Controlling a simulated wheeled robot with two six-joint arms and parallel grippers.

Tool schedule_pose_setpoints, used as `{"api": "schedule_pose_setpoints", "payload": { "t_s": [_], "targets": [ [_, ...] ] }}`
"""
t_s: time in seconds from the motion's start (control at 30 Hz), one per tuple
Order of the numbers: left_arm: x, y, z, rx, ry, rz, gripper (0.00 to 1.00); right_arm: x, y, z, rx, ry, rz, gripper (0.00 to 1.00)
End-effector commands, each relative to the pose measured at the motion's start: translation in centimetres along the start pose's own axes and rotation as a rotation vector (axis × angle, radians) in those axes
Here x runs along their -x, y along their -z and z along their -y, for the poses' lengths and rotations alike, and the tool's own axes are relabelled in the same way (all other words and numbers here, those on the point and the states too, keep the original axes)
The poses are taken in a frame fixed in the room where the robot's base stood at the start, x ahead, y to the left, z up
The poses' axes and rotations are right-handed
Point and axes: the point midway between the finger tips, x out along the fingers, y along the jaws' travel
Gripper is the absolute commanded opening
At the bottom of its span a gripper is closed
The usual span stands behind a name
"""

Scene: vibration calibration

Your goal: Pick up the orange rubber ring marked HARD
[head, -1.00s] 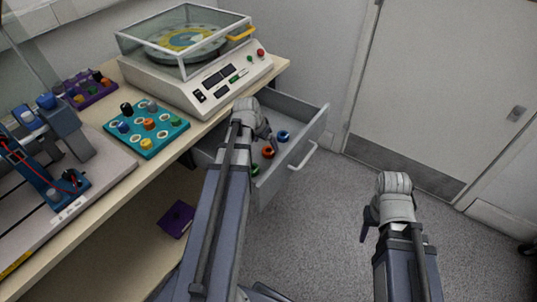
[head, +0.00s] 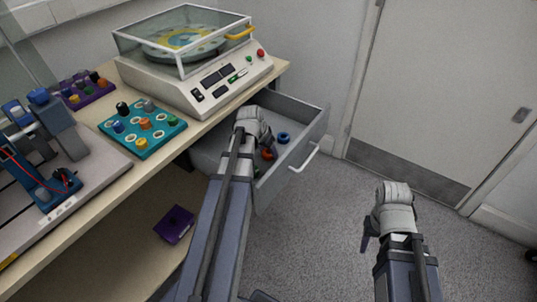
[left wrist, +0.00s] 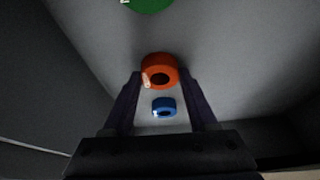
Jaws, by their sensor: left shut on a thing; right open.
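The orange ring (head: 268,154) is inside the open drawer, partly covered by my left gripper (head: 263,143). In the left wrist view the orange ring (left wrist: 158,66) sits between the two fingertips of my left gripper (left wrist: 160,78), which is shut on it. A pale mark shows on its side, too small to read. A blue ring (head: 283,138) lies apart in the drawer and also shows in the left wrist view (left wrist: 164,107). A green ring (left wrist: 147,3) is cut off at the top of that view. My right gripper (head: 368,238) is open and empty over the floor.
The drawer's front wall (head: 300,142) and handle (head: 304,158) stand beside my left gripper. The bench holds a machine with a clear cover (head: 188,72), a teal tray (head: 160,140) and a purple tray (head: 90,96) with knobs. A purple block (head: 174,225) lies on the lower shelf.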

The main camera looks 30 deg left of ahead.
Motion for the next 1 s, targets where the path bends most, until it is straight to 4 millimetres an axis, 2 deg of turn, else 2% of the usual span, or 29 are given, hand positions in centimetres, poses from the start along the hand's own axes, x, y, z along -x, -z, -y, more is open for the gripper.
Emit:
{"api": "schedule_pose_setpoints", "payload": {
  "t_s": [0.07, 0.4, 0.77, 1.0],
  "targets": [
    [0.0, 0.0, 0.0, 0.0, 0.0, 0.0, 0.43, 0.0, 0.0, 0.0, 0.0, 0.0, 0.0, 0.5],
    [0.0, 0.0, 0.0, 0.0, 0.0, 0.0, 0.05, 0.0, 0.0, 0.0, 0.0, 0.0, 0.0, 0.5],
    [0.4, 0.1, 0.0, 0.0, 0.0, 0.0, 0.04, 0.4, 0.0, 0.0, 0.0, 0.0, 0.0, 0.5],
    [2.4, 1.0, 0.0, 0.0, 0.0, 0.0, 0.04, 2.6, -0.1, -0.2, 0.0, 0.0, 0.0, 0.5]
  ]
}}
